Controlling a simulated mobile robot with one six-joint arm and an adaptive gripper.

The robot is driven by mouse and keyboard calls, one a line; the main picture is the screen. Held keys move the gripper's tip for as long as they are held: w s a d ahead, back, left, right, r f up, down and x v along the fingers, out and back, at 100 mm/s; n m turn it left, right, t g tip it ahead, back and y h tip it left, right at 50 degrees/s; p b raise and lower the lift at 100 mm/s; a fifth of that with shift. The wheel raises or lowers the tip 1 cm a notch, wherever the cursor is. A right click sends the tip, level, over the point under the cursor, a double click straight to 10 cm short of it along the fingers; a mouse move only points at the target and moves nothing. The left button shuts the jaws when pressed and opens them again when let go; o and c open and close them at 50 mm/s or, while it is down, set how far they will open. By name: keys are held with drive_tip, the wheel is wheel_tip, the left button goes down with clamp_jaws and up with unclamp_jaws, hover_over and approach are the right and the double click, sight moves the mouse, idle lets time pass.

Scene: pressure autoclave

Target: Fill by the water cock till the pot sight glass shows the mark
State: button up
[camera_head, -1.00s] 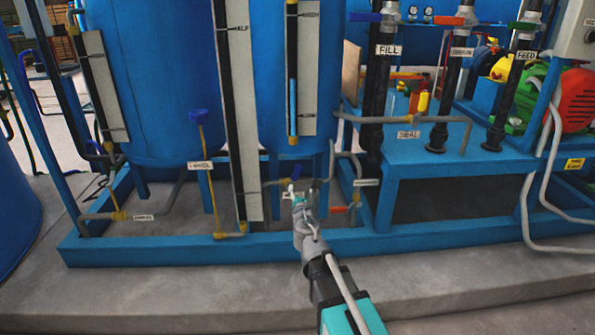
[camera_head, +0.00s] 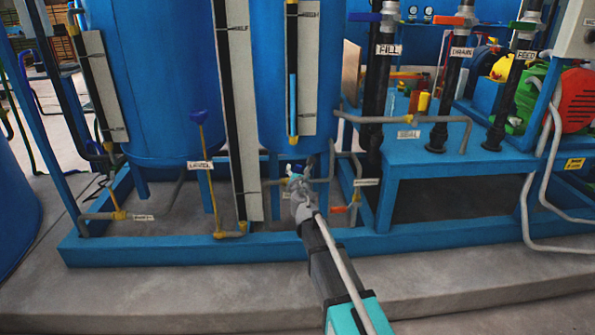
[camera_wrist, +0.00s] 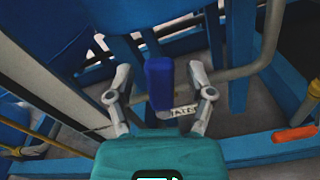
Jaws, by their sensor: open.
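The water cock's blue handle (camera_wrist: 159,83) stands between the two fingers of my gripper (camera_wrist: 162,88) in the wrist view. The fingers are open, with a gap visible on each side of the handle. A partly hidden white label (camera_wrist: 181,112) sits just behind it. In the head view my gripper (camera_head: 297,180) is low in front of the middle blue vessel (camera_head: 268,125), and hides most of the cock. The sight glass (camera_head: 292,95) on that vessel shows a blue column below a dark upper part.
A grey pipe (camera_wrist: 262,45) passes close to the right finger. An orange handle (camera_wrist: 294,134) lies further right. The blue frame rail (camera_head: 180,248) runs in front of the pipework. The LEVEL valve (camera_head: 198,117) stands left. FILL, DRAIN and FEED pipes are at right.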

drive_tip(key=shift+w, duration=0.2)
clamp_jaws()
idle(0.3)
